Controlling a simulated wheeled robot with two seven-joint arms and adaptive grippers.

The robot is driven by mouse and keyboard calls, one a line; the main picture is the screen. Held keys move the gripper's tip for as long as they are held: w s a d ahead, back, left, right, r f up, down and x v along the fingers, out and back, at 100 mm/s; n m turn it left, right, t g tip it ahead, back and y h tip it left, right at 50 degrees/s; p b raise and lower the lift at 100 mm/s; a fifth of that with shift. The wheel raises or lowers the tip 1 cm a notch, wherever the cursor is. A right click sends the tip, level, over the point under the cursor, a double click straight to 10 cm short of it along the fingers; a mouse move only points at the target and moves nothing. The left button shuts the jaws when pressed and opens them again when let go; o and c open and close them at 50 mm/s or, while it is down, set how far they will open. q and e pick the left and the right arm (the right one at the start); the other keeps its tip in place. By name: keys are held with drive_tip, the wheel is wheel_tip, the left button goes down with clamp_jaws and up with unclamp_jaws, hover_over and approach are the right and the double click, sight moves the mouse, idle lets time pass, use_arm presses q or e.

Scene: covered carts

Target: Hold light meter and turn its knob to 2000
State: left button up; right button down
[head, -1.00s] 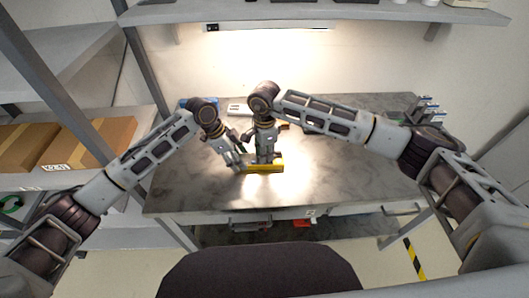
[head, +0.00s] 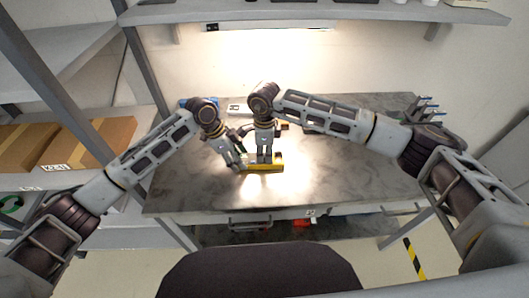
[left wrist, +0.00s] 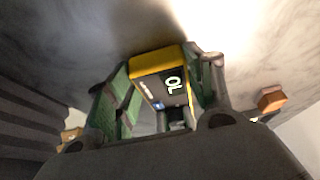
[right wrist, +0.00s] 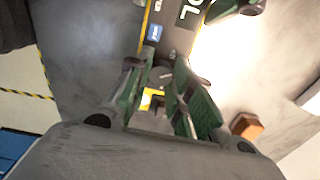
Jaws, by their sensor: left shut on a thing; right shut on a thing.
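The dial setting cannot be read.
The grey table (head: 340,180) is clear to the right and front. Some items, including a blue one (head: 184,103), lie behind the grippers. An orange-brown block (right wrist: 246,127) is near the right gripper. A shelf (head: 310,12) hangs above.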

sight(264, 154)
drive_tip(key=c, duration=1.3)
unclamp_jaws()
drive_tip(key=shift+o, duration=0.2)
drive_tip(key=shift+r, duration=0.1)
wheel_tip(264, 154, up, 12)
